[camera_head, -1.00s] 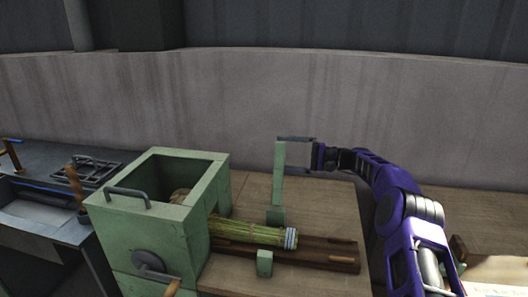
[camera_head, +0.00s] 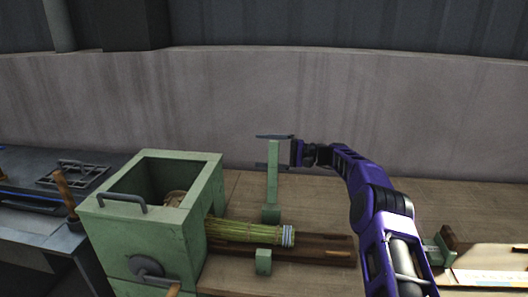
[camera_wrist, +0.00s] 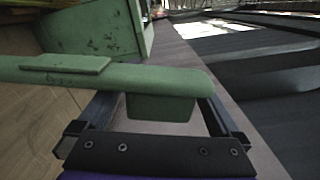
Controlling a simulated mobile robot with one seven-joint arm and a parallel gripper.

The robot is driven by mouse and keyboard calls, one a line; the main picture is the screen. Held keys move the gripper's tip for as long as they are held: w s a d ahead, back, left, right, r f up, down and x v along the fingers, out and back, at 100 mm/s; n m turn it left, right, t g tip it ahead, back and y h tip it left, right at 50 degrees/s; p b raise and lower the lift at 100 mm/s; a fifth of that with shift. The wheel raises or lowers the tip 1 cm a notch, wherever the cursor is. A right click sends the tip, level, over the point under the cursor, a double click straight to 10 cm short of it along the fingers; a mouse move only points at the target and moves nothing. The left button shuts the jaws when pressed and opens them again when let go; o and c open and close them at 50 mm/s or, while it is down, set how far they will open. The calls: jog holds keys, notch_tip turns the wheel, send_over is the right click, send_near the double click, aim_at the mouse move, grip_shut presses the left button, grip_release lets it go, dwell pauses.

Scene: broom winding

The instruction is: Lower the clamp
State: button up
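The clamp is a green bar (camera_head: 273,182) standing upright on the bench behind the broom, hinged at a green block. My gripper (camera_head: 264,151) is at its upper end. One dark finger shows above the bar's top and the other lower across it. In the wrist view the clamp bar (camera_wrist: 60,75) runs across between the two spread fingers of my gripper (camera_wrist: 155,118). Gaps show beside the fingers, and the fingertips are partly hidden behind the bar. The straw broom (camera_head: 248,231) lies below, from the green machine to its banded end.
The green box-shaped machine (camera_head: 203,200) with a handle and crank stands left of the clamp. A small green block (camera_head: 263,262) sits in front of the broom. A dark metal table (camera_head: 30,165) is at far left. The wooden bench (camera_head: 320,205) is mostly clear behind the broom.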

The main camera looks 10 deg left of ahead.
grip_shut()
dwell(0.3)
